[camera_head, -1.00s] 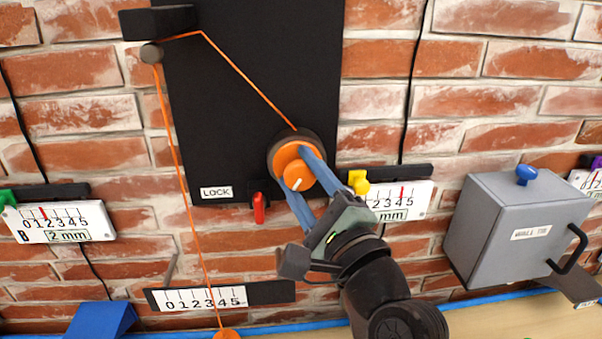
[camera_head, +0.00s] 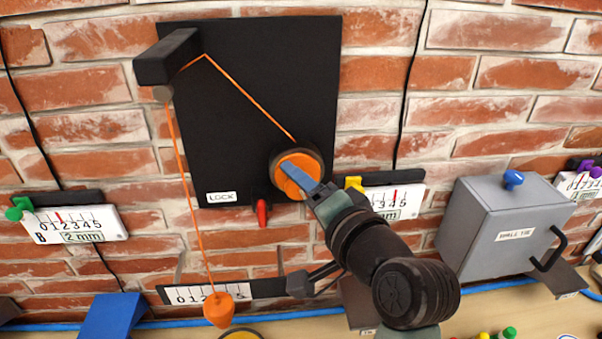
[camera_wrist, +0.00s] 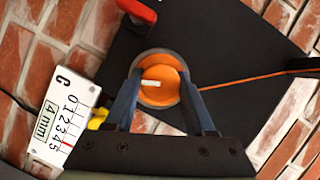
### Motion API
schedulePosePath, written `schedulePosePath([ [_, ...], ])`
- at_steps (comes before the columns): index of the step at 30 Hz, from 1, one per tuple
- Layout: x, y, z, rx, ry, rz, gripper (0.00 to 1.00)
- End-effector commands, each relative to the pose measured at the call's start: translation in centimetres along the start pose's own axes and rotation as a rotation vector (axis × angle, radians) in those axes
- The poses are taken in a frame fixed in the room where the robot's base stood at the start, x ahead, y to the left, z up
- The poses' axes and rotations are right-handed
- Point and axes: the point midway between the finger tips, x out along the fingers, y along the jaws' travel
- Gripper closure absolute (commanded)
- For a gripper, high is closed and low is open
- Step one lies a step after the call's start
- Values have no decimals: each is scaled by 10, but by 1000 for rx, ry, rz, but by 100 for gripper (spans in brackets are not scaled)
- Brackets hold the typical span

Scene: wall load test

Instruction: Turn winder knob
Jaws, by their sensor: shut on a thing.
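The orange winder knob (camera_head: 299,175) sits on the black wall board (camera_head: 250,80), and its white mark shows in the wrist view (camera_wrist: 151,84). My gripper (camera_head: 302,180) is shut on the knob, with a blue finger on either side of it in the wrist view (camera_wrist: 160,92). The orange cord (camera_head: 240,90) runs from the winder up to a bracket (camera_head: 167,58) and down to an orange weight (camera_head: 219,309). The weight hangs in front of the lower scale (camera_head: 205,293) and hides part of it. A red lever (camera_head: 262,212) is beside the LOCK label (camera_head: 219,197).
A grey box (camera_head: 512,225) with a blue knob stands out at the right. A yellow part (camera_head: 354,183) and a scale (camera_head: 398,200) are close to my gripper's right. A blue block (camera_head: 111,315) stands at the lower left.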

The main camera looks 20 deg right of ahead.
Motion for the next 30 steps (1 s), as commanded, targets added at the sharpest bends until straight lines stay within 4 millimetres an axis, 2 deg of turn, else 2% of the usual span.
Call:
schedulePosePath([
  [30,0,-4,1,-894,-1,369,100],
])
